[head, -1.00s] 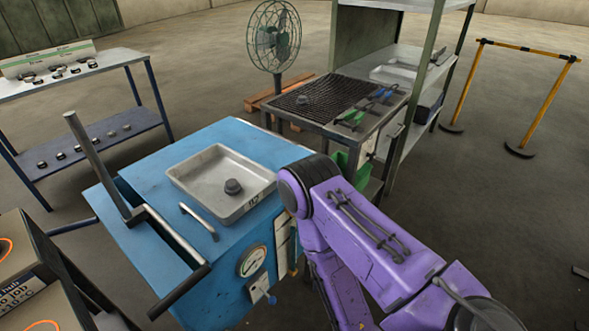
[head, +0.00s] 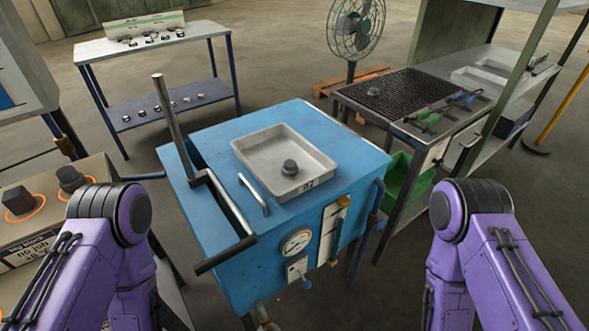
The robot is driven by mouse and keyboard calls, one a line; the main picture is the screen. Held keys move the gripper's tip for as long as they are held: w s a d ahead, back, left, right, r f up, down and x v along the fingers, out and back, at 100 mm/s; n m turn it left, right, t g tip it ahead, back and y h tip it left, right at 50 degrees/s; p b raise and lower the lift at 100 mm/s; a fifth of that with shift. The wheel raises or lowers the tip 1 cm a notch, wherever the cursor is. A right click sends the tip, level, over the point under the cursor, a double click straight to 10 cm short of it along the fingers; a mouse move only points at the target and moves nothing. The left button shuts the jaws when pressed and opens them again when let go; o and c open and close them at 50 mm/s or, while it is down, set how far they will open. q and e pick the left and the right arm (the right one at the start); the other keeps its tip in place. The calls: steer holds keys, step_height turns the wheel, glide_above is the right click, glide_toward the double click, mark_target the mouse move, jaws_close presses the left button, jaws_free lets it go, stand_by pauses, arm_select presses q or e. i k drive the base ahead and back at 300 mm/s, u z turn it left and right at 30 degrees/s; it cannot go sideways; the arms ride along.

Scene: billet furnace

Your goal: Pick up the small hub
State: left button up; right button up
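A small dark, stepped round piece that looks like a hub (head: 290,167) sits in a shallow grey metal tray (head: 262,143) on top of the blue machine (head: 225,160). Two more dark pieces stand at the left on a labelled box-like unit: a blocky one (head: 19,199) and a rounder one (head: 71,179), each within an orange ring. The label is only partly readable, so I cannot tell for sure which piece is the small hub. My purple arms show at both lower sides, but both grippers are out of view.
A steel lever (head: 170,110) and a bent handle bar (head: 230,205) stick up on the blue machine's left side. A two-shelf rack (head: 160,99) with small parts stands behind left. A grate table (head: 405,97) with tools and a fan (head: 355,28) are behind right.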

mark_target(290, 168)
steer(key=u, duration=0.8)
steer(key=k, duration=1.1)
steer(key=u, duration=0.75)
steer(key=i, duration=0.65)
steer(key=u, duration=0.1)
